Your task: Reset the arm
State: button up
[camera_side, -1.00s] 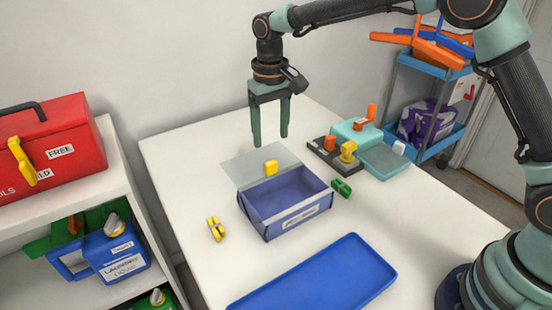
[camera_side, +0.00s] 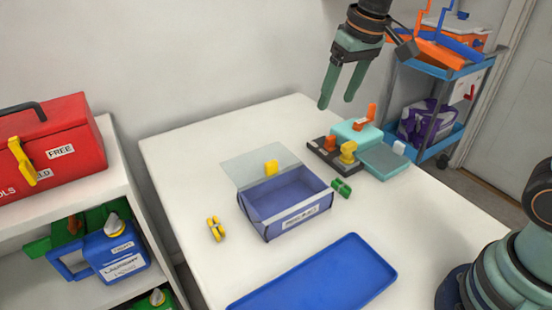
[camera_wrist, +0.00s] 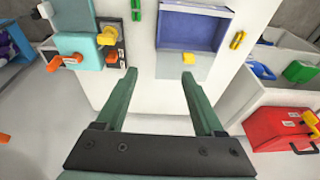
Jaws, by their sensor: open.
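My gripper (camera_side: 342,84) hangs high over the back of the white table in the side view, fingers apart and pointing down. Nothing is between its fingers. In the wrist view the two green fingers (camera_wrist: 157,85) stand wide apart, with bare white table and floor between them. Much of my arm is out of the side view at the top.
On the table are an open blue-purple box (camera_side: 290,208), a blue tray (camera_side: 320,280), a yellow clip (camera_side: 215,229), a green piece (camera_side: 341,188) and a teal device (camera_side: 385,160). A red toolbox (camera_side: 50,150) stands on the left shelf. A blue cart (camera_side: 440,70) stands behind right.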

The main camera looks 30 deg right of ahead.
jog(key=s+d+t, duration=0.1)
jog(key=s+d, duration=0.1)
jog(key=s, duration=0.3)
jog(key=s+d+f+t, duration=0.1)
jog(key=s+d, duration=0.2)
jog(key=s, duration=0.2)
jog(key=shift+s+d+t, duration=0.3)
jog(key=shift+s, duration=0.05)
